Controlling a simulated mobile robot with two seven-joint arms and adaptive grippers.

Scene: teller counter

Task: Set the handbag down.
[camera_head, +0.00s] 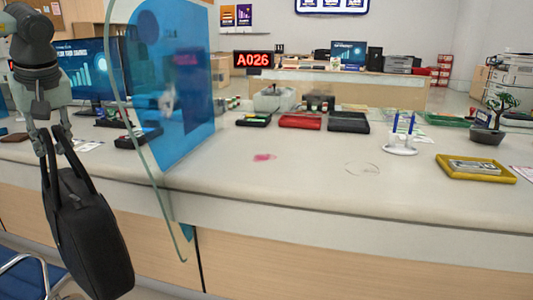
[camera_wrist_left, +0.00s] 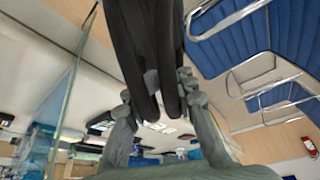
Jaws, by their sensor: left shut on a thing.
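The black handbag (camera_head: 88,235) hangs at the far left of the head view, in front of the counter's front face. Its two handles run up to my left gripper (camera_head: 52,140), which is shut on them. In the left wrist view the dark handles (camera_wrist_left: 150,50) pass between the fingers of my left gripper (camera_wrist_left: 165,95). The bag hangs clear of the counter, slightly tilted. My right gripper is in neither view.
The counter (camera_head: 290,185) has a glass screen (camera_head: 150,110) standing right of the bag. A blue chair (camera_head: 30,275) is below left; several blue seats (camera_wrist_left: 255,45) show in the wrist view. A yellow tray (camera_head: 475,172), pen stand (camera_head: 400,148) and red tray (camera_head: 300,121) are on the counter. Its middle is mostly clear.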

